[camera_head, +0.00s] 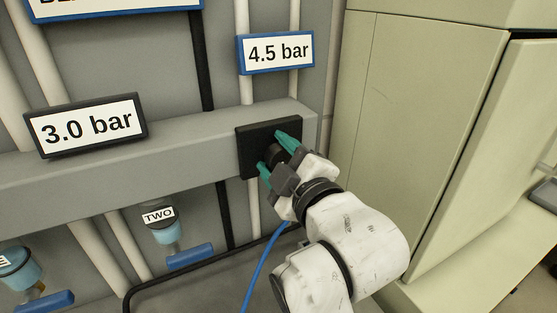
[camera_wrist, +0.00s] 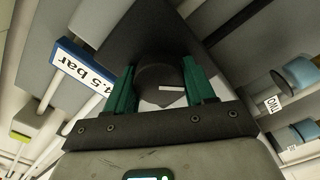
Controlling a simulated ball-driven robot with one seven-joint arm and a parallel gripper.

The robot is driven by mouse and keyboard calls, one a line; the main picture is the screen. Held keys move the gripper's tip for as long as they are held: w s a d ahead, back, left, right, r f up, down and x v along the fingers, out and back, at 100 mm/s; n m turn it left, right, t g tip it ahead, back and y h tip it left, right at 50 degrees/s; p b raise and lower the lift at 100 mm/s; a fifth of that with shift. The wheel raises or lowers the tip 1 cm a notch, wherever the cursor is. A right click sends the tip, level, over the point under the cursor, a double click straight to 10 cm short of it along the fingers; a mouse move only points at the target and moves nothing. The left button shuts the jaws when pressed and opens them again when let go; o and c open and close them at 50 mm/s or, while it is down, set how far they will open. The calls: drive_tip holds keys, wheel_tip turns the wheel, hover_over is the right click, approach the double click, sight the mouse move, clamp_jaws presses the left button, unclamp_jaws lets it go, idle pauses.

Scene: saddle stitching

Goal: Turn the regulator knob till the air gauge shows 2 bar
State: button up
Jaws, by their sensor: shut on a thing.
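The black round regulator knob (camera_wrist: 160,88) sits on a dark square plate (camera_head: 249,155) on the grey rail. A white pointer line on the knob lies about level in the wrist view. My gripper (camera_head: 276,156) is shut on the knob, with a teal finger on each side of it. In the head view the fingers and wrist partly hide the knob. A black-framed display (camera_head: 86,125) on the rail reads 3.0 bar. A blue-framed display (camera_head: 275,53) above the plate reads 4.5 bar; it also shows in the wrist view (camera_wrist: 84,73).
A valve labelled TWO (camera_head: 160,215) with a blue handle hangs below the rail, and another is at the lower left. A pale cabinet (camera_head: 430,110) stands close on the right. Pipes and a black hose run along the wall.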

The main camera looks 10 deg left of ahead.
drive_tip(key=n, duration=0.1)
drive_tip(key=n+b, duration=0.1)
drive_tip(key=n, duration=0.1)
drive_tip(key=n+b, duration=0.1)
drive_tip(key=n, duration=0.1)
drive_tip(key=shift+f, duration=0.25)
drive_tip(key=shift+c, duration=0.2)
drive_tip(key=shift+a+n+b, duration=0.1)
drive_tip(key=shift+n+b, duration=0.4)
drive_tip(key=shift+n, duration=0.7)
drive_tip(key=shift+s+f, duration=0.1)
drive_tip(key=o, duration=1)
drive_tip(key=shift+s+d, duration=0.25)
drive_tip(key=b+v, duration=0.2)
drive_tip(key=v, duration=0.8)
